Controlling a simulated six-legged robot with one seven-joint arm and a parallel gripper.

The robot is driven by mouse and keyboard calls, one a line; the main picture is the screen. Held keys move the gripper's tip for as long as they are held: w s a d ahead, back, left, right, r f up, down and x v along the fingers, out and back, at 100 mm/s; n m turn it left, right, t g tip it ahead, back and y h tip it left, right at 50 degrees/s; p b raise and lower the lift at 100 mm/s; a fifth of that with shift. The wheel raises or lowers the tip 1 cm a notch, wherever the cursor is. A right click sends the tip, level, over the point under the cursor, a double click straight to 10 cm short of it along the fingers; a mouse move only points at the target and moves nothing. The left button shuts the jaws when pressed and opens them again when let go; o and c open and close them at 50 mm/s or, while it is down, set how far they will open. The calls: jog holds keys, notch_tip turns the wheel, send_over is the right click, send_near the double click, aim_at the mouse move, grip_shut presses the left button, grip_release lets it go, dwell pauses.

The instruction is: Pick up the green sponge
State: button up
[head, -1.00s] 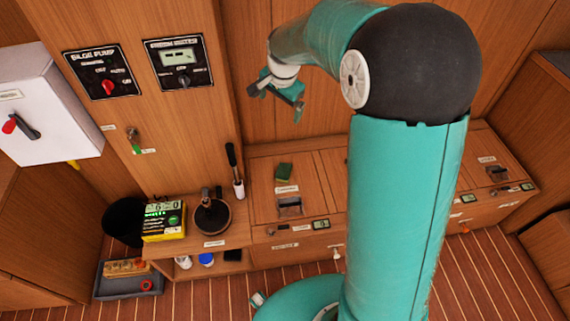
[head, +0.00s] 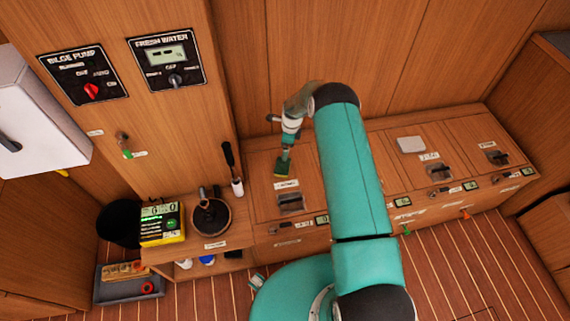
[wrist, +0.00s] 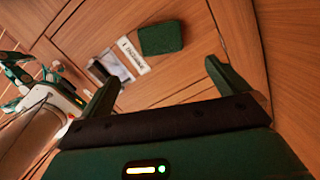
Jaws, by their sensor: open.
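The green sponge (wrist: 161,38) lies flat on the wooden bench top, beside a small white label, in the wrist view. In the head view my gripper (head: 284,158) is above the sponge and covers most of it; only a yellowish edge (head: 280,177) shows below the jaws. In the wrist view my gripper (wrist: 162,76) is open, with its two fingers wide apart and nothing between them. The sponge shows beyond the fingertips, about midway between them and apart from both.
A latch (head: 291,202) sits in front of the sponge on the bench lid. A black-handled brush (head: 232,168) stands upright to the left, near a dark round pot (head: 211,217). A yellow meter (head: 162,224) stands further left. A pale grey pad (head: 411,144) lies on the right lid.

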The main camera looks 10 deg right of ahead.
notch_tip(320, 180, down, 3)
send_over(283, 165)
jog(key=shift+m, duration=0.3)
jog(key=f, duration=0.7)
jog(key=shift+s+d, duration=0.25)
jog(key=shift+s, duration=0.15)
jog(key=shift+w+a+f, duration=0.15)
jog(key=shift+w+f, duration=0.05)
jog(key=shift+f, duration=1.25)
jog(key=shift+w+a+f, duration=0.1)
jog(key=shift+w+f, duration=0.05)
jog(key=shift+f, duration=1.25)
jog(key=shift+c, duration=0.4)
jog(key=c, duration=0.8)
jog(key=shift+r, duration=0.2)
